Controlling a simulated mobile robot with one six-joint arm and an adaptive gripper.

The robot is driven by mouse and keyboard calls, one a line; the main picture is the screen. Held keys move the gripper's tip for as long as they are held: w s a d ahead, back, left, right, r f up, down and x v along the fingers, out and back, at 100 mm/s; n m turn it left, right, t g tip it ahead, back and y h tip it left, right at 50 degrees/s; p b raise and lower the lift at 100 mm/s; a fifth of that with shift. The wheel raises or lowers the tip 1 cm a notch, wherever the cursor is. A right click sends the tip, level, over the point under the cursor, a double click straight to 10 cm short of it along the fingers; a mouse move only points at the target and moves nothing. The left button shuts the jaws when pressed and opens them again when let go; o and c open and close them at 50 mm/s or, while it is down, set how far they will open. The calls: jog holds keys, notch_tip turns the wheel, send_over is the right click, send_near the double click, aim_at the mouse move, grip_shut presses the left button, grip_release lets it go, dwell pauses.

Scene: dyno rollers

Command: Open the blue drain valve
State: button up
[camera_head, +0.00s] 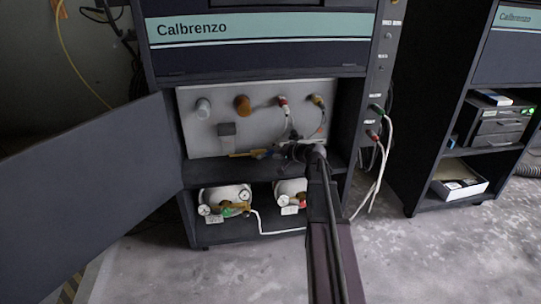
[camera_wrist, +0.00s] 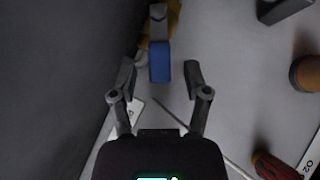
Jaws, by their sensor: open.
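The blue valve handle (camera_wrist: 160,63) is upright in the upper middle of the wrist view, with a grey stem and a yellowish brass body (camera_wrist: 172,18) beyond it. My gripper (camera_wrist: 159,72) is open, with one finger on each side of the handle. A gap shows on both sides, so the fingers do not appear to touch it. In the head view my gripper (camera_head: 272,152) is in front of the cabinet's lower panel, by the brass valve (camera_head: 243,154). There the blue handle is mostly hidden or too small to make out clearly.
A grey panel (camera_head: 225,140) carries several knobs and hose fittings above. Two gauge units (camera_head: 226,200) stand on the lower shelf. The open cabinet door (camera_head: 90,190) fills the left. White and dark cables (camera_head: 378,180) hang at the cabinet's right side.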

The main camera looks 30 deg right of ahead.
jog(key=shift+w+a+f, duration=0.2)
jog(key=shift+w, duration=0.25)
jog(key=shift+c, duration=0.2)
grip_shut()
jog(key=shift+f, duration=0.1)
jog(key=shift+d+f+m+t+y+b, duration=0.15)
jog(key=shift+f+m+t+y+b, duration=0.2)
jog(key=shift+b, duration=0.9)
jog(key=shift+f+m+t+y+b, duration=0.15)
jog(key=shift+m+t+y+b, duration=0.15)
jog(key=shift+b, duration=0.35)
